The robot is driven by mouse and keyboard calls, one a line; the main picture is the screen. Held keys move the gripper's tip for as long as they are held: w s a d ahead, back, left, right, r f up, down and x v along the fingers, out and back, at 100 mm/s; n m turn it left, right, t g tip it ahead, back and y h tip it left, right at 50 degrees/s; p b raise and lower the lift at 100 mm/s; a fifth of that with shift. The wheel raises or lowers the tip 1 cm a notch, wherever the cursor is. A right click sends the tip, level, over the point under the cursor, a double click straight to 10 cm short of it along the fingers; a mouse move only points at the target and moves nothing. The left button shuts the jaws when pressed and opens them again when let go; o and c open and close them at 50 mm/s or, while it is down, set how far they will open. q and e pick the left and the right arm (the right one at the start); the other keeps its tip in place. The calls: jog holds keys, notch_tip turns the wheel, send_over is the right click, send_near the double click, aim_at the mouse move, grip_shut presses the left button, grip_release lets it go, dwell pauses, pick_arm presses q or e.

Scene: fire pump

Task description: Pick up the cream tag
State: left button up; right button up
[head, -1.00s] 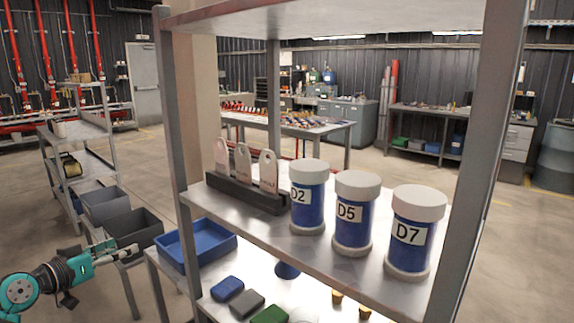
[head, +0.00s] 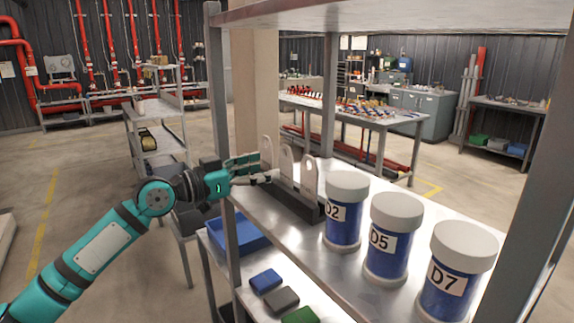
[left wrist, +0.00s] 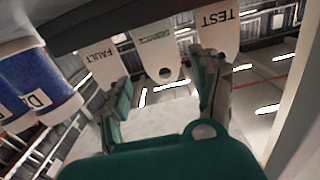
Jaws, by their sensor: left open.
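Three pale tags with a hole at one end stand in a dark holder (head: 290,200) on the upper shelf: the left one (head: 266,151), the middle one (head: 286,165) and the right one (head: 309,174). Their shades are too alike to say surely which is cream. In the left wrist view they appear inverted: a FAULT tag (left wrist: 107,62), a middle tag with small unclear print (left wrist: 154,46) and a TEST tag (left wrist: 216,32). My left gripper (head: 262,170) is open beside the left end of the row. Its fingers (left wrist: 165,82) show on either side of the middle tag in that view.
Jars D2 (head: 346,215), D5 (head: 391,240) and D7 (head: 452,275) stand right of the tags. A shelf post (head: 222,130) rises left of my gripper. A blue tray (head: 240,236) and small blocks lie below.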

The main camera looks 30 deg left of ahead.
aim_at(285, 165)
pick_arm(q)
jog(key=shift+p+x, duration=0.35)
jog(key=shift+x, duration=0.55)
jog(key=shift+w+d+r+p, duration=0.1)
jog(key=shift+w+r+p, duration=0.05)
jog(key=shift+w+p, duration=0.4)
jog(key=p+x, duration=0.2)
jog(key=x, duration=0.1)
jog(key=shift+w+f, duration=0.15)
jog(key=shift+f, duration=0.1)
jog(key=shift+w+d+f+p, duration=0.2)
jog(key=shift+w+d+p, duration=0.1)
jog(key=shift+w, duration=0.15)
jog(key=shift+s, duration=0.1)
jog(key=shift+c, duration=1)
jog(key=c, duration=0.5)
pick_arm(e)
jog(key=r, duration=0.5)
jog(key=shift+w+d, duration=0.25)
jog(key=shift+w, duration=0.1)
pick_arm(q)
jog(key=shift+c, duration=0.3)
